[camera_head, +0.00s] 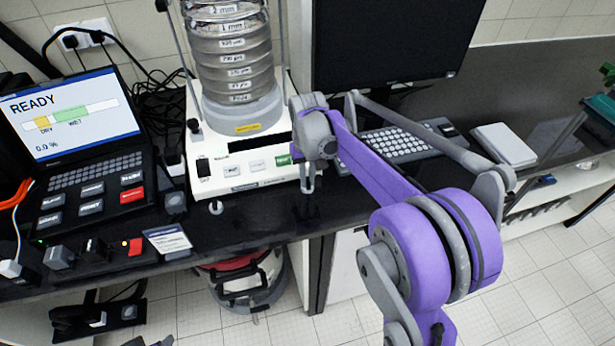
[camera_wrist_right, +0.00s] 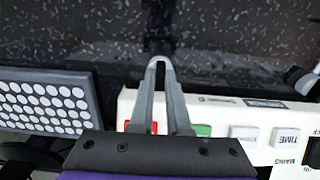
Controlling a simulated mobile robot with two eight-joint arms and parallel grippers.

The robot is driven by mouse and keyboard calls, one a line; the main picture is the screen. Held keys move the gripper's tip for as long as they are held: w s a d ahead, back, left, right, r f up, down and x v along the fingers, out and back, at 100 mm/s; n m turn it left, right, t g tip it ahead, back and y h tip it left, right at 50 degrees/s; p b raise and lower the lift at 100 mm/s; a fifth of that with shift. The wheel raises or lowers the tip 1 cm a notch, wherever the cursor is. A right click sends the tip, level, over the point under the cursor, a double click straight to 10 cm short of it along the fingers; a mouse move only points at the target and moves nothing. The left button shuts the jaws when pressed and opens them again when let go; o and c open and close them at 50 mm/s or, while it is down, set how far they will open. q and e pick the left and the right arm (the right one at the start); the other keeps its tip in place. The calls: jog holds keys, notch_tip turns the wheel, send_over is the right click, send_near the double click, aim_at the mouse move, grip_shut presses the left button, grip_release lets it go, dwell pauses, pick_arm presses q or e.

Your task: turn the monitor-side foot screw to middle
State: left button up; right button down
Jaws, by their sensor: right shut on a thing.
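The sieve shaker (camera_head: 243,165), a white base carrying a stack of metal sieves, stands on the black bench. My right gripper (camera_head: 308,182) reaches down at its front right corner, on the side towards the monitor (camera_head: 395,40). In the right wrist view its fingertips (camera_wrist_right: 160,62) meet just beyond the shaker's front edge. It is shut on the monitor-side foot screw, which the fingers hide. The other front foot screw (camera_head: 216,207) shows as a small grey disc at the front left corner. My left gripper is not in view.
A keyboard (camera_head: 395,145) lies right of the shaker, with a white pad (camera_head: 504,145) beyond it. A laptop-like terminal (camera_head: 75,115) reading READY stands at the left. A small card (camera_head: 168,241) and red-switched boxes line the front left bench edge.

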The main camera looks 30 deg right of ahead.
aim_at(308, 181)
jog(key=c, duration=1.2)
grip_release()
jog(key=shift+o, duration=0.2)
jog(key=shift+r, duration=0.1)
notch_tip(308, 181, up, 11)
jog(key=shift+p, duration=0.3)
jog(key=s+a+f+n+t, duration=0.1)
jog(key=s+a+f, duration=0.2)
jog(key=s, duration=0.4)
jog(key=s+a+f+t, duration=0.2)
jog(key=s+a+f, duration=0.2)
jog(key=s, duration=0.3)
jog(key=s+a+f+n+t, duration=0.1)
jog(key=s+a+f+t, duration=0.1)
jog(key=s+f, duration=0.3)
jog(key=shift+s+a+f+n, duration=0.25)
jog(key=shift+s+a, duration=0.5)
jog(key=shift+s, duration=0.45)
